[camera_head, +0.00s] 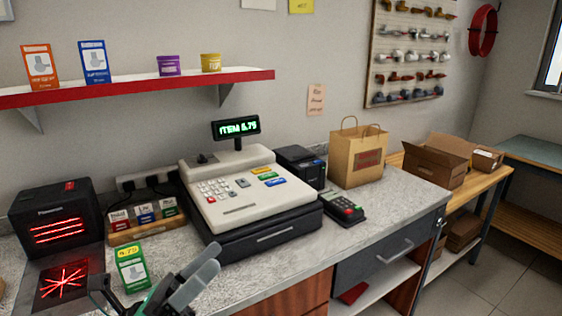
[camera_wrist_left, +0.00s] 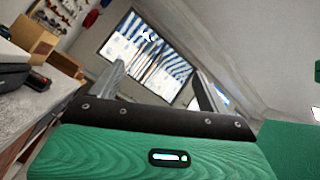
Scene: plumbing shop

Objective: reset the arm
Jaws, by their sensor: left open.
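My left gripper (camera_head: 212,258) is at the bottom of the head view, over the front edge of the counter, in front of the cash register (camera_head: 248,192). It is open. In the left wrist view its two grey fingers stand apart, with nothing held between them (camera_wrist_left: 160,82). Beyond them are a wall and a window (camera_wrist_left: 145,55). My right gripper is in neither view.
A green price card (camera_head: 132,268) stands just left of my left gripper. The scanner (camera_head: 56,215), card terminal (camera_head: 344,208) and paper bag (camera_head: 357,158) are also on the counter (camera_head: 395,195). A red-edged shelf (camera_head: 130,88) hangs above. The floor at right is clear.

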